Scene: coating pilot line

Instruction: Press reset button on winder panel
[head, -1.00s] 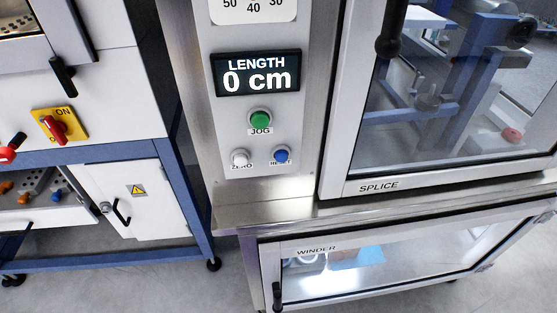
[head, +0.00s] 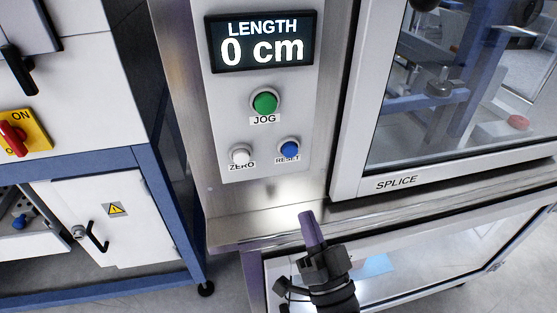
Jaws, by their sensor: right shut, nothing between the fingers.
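The blue reset button (head: 289,149) is at the lower right of the winder panel (head: 228,110), with its RESET label just below it. The white ZERO button (head: 240,155) is to its left and the green JOG button (head: 265,102) is above. The display (head: 260,43) reads LENGTH 0 cm. My right gripper (head: 308,218) is shut and empty, in front of the steel ledge below the panel. Its tip points up toward the panel, below and slightly right of the reset button, apart from it. My left gripper is out of view.
The SPLICE glass door (head: 460,90) with its metal frame stands right of the panel. The steel ledge (head: 235,226) juts out below it. A white cabinet with a blue frame (head: 180,215) and a red-yellow ON switch (head: 20,135) stand at the left.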

